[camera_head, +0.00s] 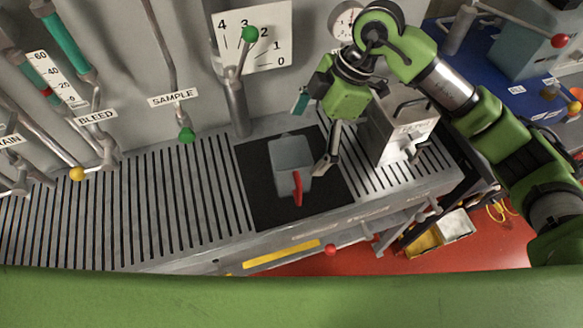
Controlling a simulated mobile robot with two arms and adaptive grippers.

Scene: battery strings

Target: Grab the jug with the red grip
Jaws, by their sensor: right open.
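A grey jug (291,160) with a red grip (297,188) stands on a black mat (258,205) on the slatted bench. Its grip faces the front edge of the bench. My right gripper (312,138) is open and hangs above and beside the jug, at its upper right. One finger reaches down along the jug's right side; the other points left, above the jug. The gripper holds nothing, and I cannot tell whether the finger touches the jug. My left gripper is not in view.
A metal box (388,135) with a handle stands right of the mat. A sample valve with a green knob (186,135) and a lever with a green ball (249,34) hang behind. The slatted bench (130,205) is clear at left. A red ball (330,250) sits below the front edge.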

